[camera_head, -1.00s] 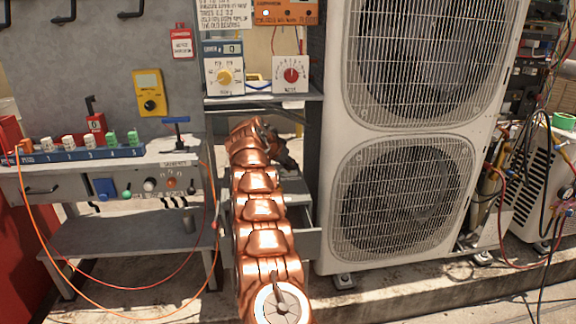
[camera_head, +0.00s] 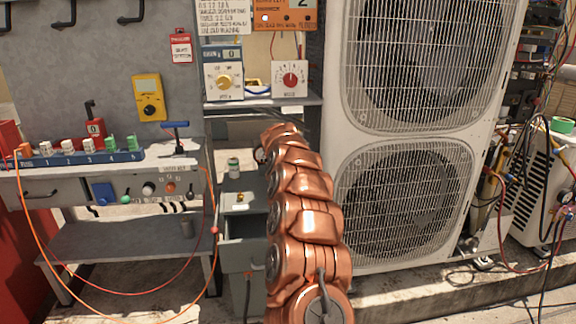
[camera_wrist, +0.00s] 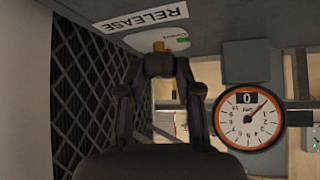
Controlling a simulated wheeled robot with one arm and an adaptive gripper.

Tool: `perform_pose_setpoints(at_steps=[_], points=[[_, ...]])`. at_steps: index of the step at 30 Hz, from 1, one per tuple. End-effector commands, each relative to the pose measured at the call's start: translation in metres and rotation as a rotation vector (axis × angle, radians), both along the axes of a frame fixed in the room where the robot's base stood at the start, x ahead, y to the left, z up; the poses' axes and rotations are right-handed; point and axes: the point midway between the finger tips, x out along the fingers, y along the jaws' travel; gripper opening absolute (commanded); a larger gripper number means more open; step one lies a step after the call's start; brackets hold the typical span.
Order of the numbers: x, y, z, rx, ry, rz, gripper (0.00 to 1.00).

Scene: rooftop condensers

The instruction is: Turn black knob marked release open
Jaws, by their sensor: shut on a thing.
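In the wrist view, my gripper (camera_wrist: 158,78) has its two dark fingers drawn together on a small dark knob (camera_wrist: 158,64). Finger and knob are both dark, so the border between them is hard to see. A brass-coloured piece (camera_wrist: 159,46) shows just beyond the knob. A white label reading RELEASE (camera_wrist: 146,17) is beside it on a grey panel, upside down in this view. A round white plate with a green mark (camera_wrist: 178,39) is partly hidden behind the knob. In the head view, my arm hides the gripper and knob.
An orange-rimmed gauge (camera_wrist: 247,118) is close to my gripper's right in the wrist view. Dark grating (camera_wrist: 80,90) is at the left. In the head view, the white condenser (camera_head: 330,240) is close to my arm's right; an open drawer (camera_head: 240,252) is at its left.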

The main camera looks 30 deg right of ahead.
Motion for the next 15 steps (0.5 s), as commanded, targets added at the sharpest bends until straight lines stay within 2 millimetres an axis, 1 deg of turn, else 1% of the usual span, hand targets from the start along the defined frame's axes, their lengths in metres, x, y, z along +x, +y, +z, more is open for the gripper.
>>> perform_pose_setpoints(at_steps=[1,15], points=[[-0.0027,-0.0017,0.0045,0.006,0.006,0.023,0.00],[-0.0028,-0.0039,0.0026,0.004,0.003,0.280,0.00]])
